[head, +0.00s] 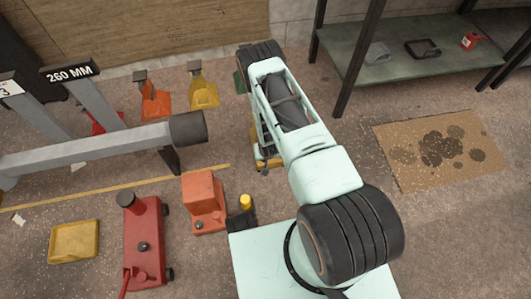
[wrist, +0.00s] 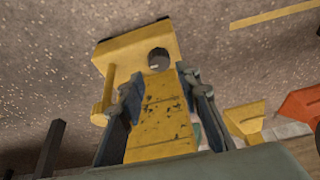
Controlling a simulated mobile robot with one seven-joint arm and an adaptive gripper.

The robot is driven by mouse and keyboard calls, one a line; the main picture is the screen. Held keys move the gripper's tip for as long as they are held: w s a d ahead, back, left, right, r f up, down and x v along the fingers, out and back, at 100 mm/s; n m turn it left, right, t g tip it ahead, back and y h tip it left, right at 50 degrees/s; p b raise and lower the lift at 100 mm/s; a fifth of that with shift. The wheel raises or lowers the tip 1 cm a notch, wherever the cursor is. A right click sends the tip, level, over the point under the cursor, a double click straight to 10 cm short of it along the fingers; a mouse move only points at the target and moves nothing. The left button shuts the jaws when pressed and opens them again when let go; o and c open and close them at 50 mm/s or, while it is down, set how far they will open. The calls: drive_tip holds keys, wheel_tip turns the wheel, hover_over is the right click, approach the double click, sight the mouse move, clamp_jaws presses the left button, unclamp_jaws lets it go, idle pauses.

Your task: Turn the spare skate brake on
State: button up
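A yellow skate with a scuffed, dark-flecked plate (wrist: 158,128) is under my gripper in the wrist view. It has a yellow peg or lever (wrist: 104,97) on its left and a round dark knob or hole (wrist: 158,58) near its far end. I cannot tell the brake's position. My gripper (wrist: 160,100) has its fingers apart, one on each side of the plate; contact is not clear. In the head view, a yellow part (head: 268,163) shows beside the forearm, with the rest hidden.
A red jack (head: 144,240), an orange block-shaped unit (head: 204,200) and a yellow tray (head: 74,242) are at the lower left. A grey beam (head: 90,147) spans the left. A green shelf (head: 400,62) stands at the back right. A stained board (head: 441,150) lies on the floor at right.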

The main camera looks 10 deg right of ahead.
drive_tip(key=v, duration=0.6)
drive_tip(key=shift+r, duration=0.3)
drive_tip(key=shift+s, duration=0.1)
